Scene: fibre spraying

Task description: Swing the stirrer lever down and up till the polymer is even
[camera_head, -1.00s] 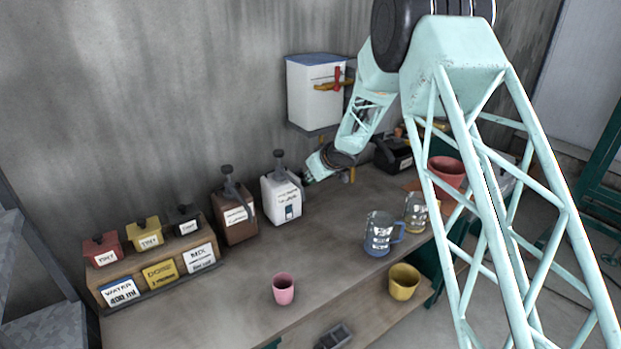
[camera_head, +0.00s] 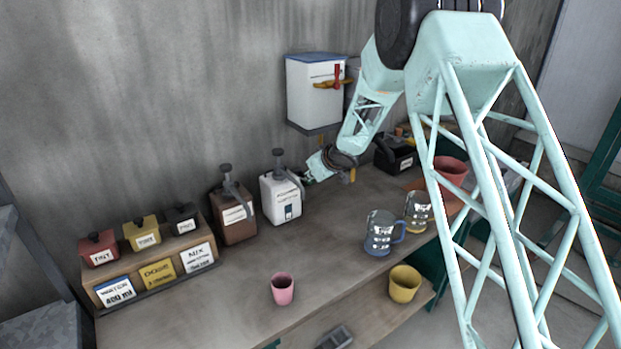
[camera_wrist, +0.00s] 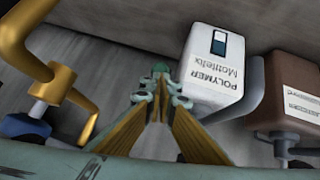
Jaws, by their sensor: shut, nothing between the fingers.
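The polymer dispenser (camera_head: 281,202) is a white box with a dark knob on top, standing on the bench against the wall. In the wrist view its label reads "POLYMER" (camera_wrist: 211,72), and a small dark and white window shows on its face. Its grey stirrer lever (camera_head: 293,180) slopes down from the top on the right side; in the wrist view a grey bar (camera_wrist: 247,97) runs beside the box. How even the polymer is cannot be told. My gripper (camera_head: 311,178) is just right of the dispenser, near the lever. Its fingers (camera_wrist: 160,76) are together and empty.
A brown dispenser (camera_head: 234,216) stands close left of the white one. A yellow tap (camera_wrist: 50,82) is left of my fingers in the wrist view. A white wall tank (camera_head: 314,95) hangs behind.

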